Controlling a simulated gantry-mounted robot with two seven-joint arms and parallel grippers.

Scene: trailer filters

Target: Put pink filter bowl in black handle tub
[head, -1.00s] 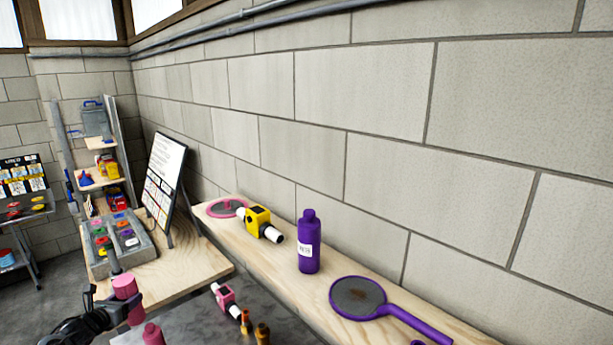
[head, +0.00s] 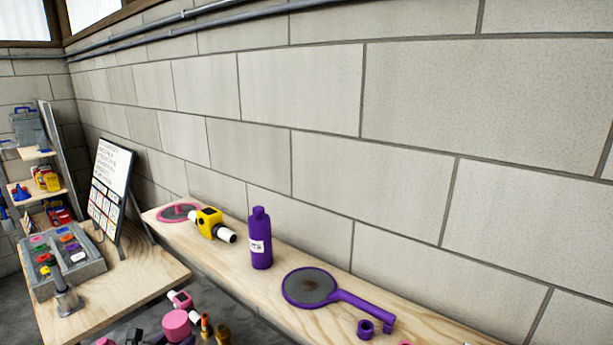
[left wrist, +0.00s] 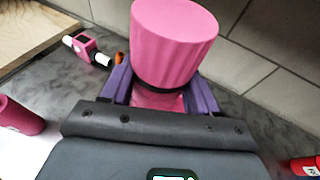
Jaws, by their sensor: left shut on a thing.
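The pink filter bowl (left wrist: 174,42) is a ribbed pink cup with a wide round end. It fills the upper middle of the left wrist view and also shows low in the head view (head: 176,324). My left gripper (left wrist: 160,90) is shut on its narrower lower part, with one purple finger on each side. The bowl is above the grey surface. I cannot make out the black handle tub in either view. My right gripper is not in view.
A pink device (head: 181,300) with white ends and brass fittings (head: 221,331) lie near the bowl. The wooden ledge holds a yellow device (head: 210,222), purple bottle (head: 261,240) and purple strainer (head: 310,287). A grey tray (head: 88,272) stands left. Another pink piece (left wrist: 18,116) stands nearby.

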